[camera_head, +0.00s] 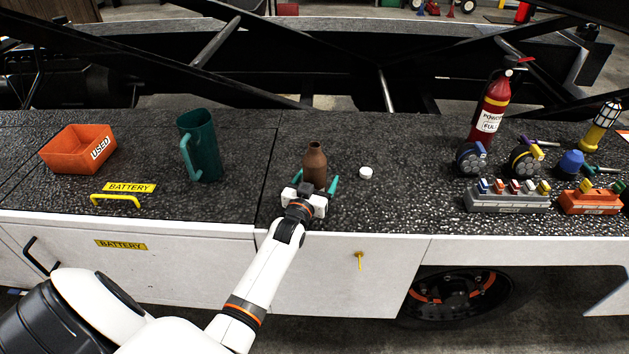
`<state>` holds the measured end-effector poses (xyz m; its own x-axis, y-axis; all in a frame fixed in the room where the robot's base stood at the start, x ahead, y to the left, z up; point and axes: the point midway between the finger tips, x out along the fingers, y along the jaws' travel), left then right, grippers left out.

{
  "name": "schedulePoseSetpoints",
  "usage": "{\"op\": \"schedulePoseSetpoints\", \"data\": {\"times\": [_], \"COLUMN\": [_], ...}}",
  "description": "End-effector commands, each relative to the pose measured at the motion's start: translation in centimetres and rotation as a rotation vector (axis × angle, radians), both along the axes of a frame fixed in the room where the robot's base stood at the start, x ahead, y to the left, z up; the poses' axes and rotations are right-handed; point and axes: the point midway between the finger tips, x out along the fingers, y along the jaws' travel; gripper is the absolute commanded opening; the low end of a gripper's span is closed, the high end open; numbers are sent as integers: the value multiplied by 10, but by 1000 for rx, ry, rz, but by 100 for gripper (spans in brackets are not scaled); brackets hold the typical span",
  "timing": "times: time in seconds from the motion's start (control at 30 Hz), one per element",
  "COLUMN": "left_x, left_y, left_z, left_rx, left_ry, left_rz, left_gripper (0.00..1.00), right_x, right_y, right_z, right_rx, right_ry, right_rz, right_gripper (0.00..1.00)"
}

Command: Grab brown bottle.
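The brown bottle (315,163) stands upright on the black textured top of the loader, near the middle of the view. A small white cap (366,172) lies to its right. My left gripper (315,182) reaches in from the front, low at the bottle. Its two teal fingers are spread, one to each side of the bottle in the picture, with gaps showing. Whether the bottle is fully between the fingertips or just beyond them I cannot tell. The gripper body hides the bottle's base. My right gripper is not in view.
A teal jug (205,150) and an orange "USED" bin (78,149) stand to the left. Dark beams cross behind.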

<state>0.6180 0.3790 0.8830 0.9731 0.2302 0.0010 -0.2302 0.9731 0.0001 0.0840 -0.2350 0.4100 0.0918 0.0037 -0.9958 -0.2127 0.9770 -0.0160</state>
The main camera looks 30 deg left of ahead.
Motion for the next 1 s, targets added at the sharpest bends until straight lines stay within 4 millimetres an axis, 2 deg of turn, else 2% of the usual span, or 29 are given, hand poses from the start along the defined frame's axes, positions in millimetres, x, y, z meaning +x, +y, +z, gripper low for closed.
{"op": "schedulePoseSetpoints", "data": {"times": [0.07,0.4,0.63,0.73,1.0], "left_x": [0,0,0,0,0], "left_y": [0,0,0,0,0], "left_z": [0,0,2,10,62], "left_rx": [0,0,1,1,3], "left_ry": [0,1,-3,-4,-7], "left_rz": [0,0,0,0,0], "left_gripper": [75,19,19,19,19], "right_x": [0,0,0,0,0], "right_y": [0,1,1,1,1], "right_z": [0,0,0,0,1], "right_rx": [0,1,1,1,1], "right_ry": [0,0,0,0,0], "right_rz": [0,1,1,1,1], "right_gripper": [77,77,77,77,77]}}
